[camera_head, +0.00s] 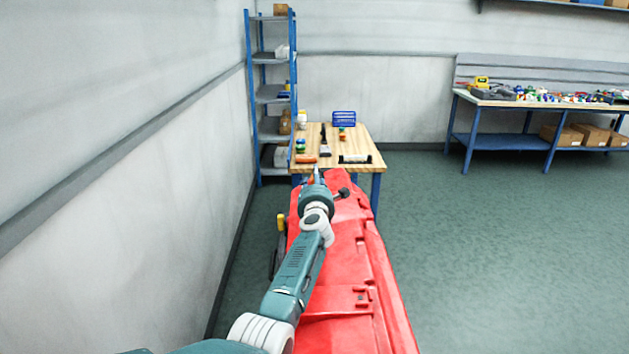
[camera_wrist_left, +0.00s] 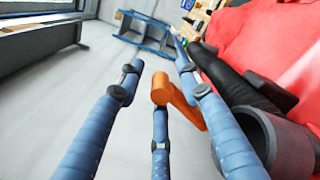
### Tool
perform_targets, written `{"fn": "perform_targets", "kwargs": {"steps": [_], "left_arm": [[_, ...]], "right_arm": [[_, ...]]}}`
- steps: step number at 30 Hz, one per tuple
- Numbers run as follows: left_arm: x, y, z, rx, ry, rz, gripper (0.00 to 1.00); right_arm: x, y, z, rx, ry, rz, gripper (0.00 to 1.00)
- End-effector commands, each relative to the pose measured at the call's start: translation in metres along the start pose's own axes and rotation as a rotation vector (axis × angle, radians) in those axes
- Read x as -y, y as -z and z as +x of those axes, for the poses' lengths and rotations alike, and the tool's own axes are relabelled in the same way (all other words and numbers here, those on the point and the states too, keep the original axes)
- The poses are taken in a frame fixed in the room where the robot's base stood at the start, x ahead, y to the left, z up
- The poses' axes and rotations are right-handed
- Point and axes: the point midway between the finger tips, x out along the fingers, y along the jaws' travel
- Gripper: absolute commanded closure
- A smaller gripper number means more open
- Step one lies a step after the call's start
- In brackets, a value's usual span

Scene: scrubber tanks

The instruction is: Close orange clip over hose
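The orange clip (camera_wrist_left: 178,100) shows in the left wrist view, next to the black hose (camera_wrist_left: 235,85) on the red scrubber tank (camera_wrist_left: 270,40). The clip stands out from the hose side, and I see no closed loop over the hose. My left gripper (camera_wrist_left: 160,70) has its blue fingers spread apart around the clip, with one finger close below its rounded end; whether they touch is unclear. In the head view my left gripper (camera_head: 317,178) is at the far end of the red tank (camera_head: 345,265), where the clip is too small to make out. My right gripper is not in view.
A wooden table (camera_head: 362,143) with small parts and a blue basket (camera_head: 344,118) stands beyond the tank. A blue shelf (camera_head: 270,95) is against the wall at left. A workbench (camera_head: 545,104) is at the far right. The floor right of the tank is clear.

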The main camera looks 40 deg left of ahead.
Motion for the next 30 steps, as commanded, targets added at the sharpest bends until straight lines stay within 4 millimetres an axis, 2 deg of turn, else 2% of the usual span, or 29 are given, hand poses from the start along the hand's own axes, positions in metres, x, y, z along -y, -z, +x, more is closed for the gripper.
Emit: {"fn": "perform_targets", "kwargs": {"steps": [8,24,30], "left_arm": [[0.003,0.000,-0.012,0.000,0.001,-0.001,0.64],[0.002,0.001,-0.099,0.000,0.002,0.000,0.64],[0.001,0.000,-0.117,0.000,0.001,0.002,0.64]], "right_arm": [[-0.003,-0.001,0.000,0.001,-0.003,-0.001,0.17],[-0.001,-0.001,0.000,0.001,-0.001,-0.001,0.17],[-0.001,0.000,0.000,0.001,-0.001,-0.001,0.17]]}}
